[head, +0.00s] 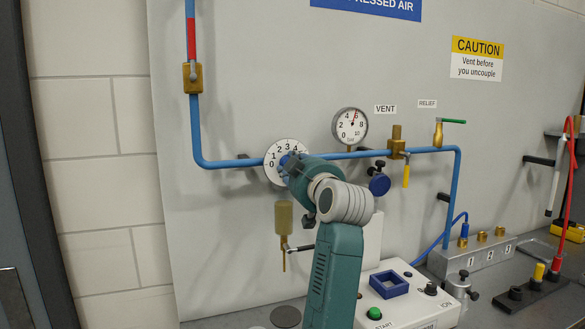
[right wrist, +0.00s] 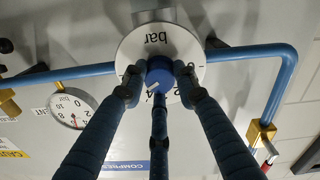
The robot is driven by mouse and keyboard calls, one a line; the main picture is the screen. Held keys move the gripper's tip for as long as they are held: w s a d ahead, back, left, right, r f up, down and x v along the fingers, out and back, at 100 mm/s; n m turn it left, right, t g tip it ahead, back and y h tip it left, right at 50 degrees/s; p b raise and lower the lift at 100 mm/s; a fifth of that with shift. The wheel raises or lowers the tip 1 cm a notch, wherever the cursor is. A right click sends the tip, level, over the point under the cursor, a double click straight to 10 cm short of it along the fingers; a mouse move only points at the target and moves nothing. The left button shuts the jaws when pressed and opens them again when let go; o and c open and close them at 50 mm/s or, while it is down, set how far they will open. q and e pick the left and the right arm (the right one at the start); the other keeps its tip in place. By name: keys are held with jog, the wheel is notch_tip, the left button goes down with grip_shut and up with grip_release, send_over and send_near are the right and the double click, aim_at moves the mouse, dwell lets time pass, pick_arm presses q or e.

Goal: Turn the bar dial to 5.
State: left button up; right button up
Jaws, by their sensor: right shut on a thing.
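The bar dial (head: 275,166) is a white numbered disc with a blue knob, set in the blue pipe on the grey panel. In the right wrist view the disc (right wrist: 152,42) appears upside down, with the word "bar" above the blue knob (right wrist: 160,70). My right gripper (head: 294,170) covers the dial's right part in the head view. My left gripper is not in view.
A round pressure gauge (head: 350,126) right of the dial has its needle between 4 and 6. A brass valve with a yellow lever (head: 406,172) and a green-handled relief valve (head: 439,134) sit further right. A white box (head: 402,299) with a green button stands below.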

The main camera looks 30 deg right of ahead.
jog(key=shift+f, duration=0.1)
jog(key=o, duration=1.1)
jog(key=shift+o, duration=0.2)
jog(key=v, duration=1.2)
